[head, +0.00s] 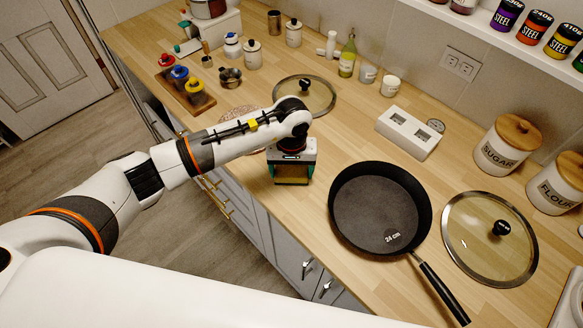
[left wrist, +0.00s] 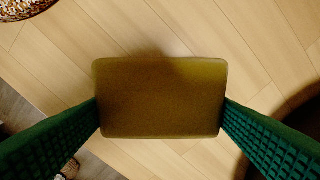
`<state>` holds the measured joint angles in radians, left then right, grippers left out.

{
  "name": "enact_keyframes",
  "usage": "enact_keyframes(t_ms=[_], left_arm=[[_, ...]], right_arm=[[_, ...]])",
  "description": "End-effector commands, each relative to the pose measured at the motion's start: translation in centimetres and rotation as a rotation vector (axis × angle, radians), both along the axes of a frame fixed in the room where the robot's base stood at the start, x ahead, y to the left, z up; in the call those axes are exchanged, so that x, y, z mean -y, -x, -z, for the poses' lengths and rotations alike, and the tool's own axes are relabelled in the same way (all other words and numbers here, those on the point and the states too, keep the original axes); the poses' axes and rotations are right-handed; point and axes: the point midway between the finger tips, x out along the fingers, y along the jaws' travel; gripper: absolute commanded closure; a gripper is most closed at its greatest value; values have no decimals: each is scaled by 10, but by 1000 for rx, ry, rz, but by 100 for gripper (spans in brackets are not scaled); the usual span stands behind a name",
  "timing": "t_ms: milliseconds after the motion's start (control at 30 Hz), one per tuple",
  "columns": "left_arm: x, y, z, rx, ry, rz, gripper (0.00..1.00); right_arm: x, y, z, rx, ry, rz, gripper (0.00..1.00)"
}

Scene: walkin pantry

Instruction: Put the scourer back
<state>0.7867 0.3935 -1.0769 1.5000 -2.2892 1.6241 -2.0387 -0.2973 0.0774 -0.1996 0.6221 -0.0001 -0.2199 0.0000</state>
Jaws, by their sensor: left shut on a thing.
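The scourer (left wrist: 160,98) is a flat olive-brown rectangular pad with rounded corners. It fills the middle of the left wrist view, with a green ribbed finger touching each short side. My left gripper (head: 291,179) is shut on it, pointing down near the counter's front edge, left of the frying pan. In the head view the hand hides most of the scourer. How far it is above the wood cannot be told. My right gripper is not in view.
A black frying pan (head: 375,212) lies right of my left gripper, with a glass lid (head: 470,240) beyond. Another lid (head: 318,97) lies behind the gripper. A white block with two square recesses (head: 388,127) stands toward the wall. Bare wood (head: 340,148) lies between.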

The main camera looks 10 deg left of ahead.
Motion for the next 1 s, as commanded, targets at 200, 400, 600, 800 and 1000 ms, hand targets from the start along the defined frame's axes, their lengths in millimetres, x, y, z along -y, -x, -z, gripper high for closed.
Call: enact_keyframes(t_ms=[200,400,600,800,1000], left_arm=[[0,0,1,0,0,0,0],[0,0,0,0,0,0,0],[0,-2,-14,4,1,1,0],[0,-2,-57,7,0,2,0],[0,-1,-97,5,0,1,0]], right_arm=[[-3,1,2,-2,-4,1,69],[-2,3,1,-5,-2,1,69],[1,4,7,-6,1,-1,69],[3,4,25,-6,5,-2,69],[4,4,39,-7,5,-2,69]])
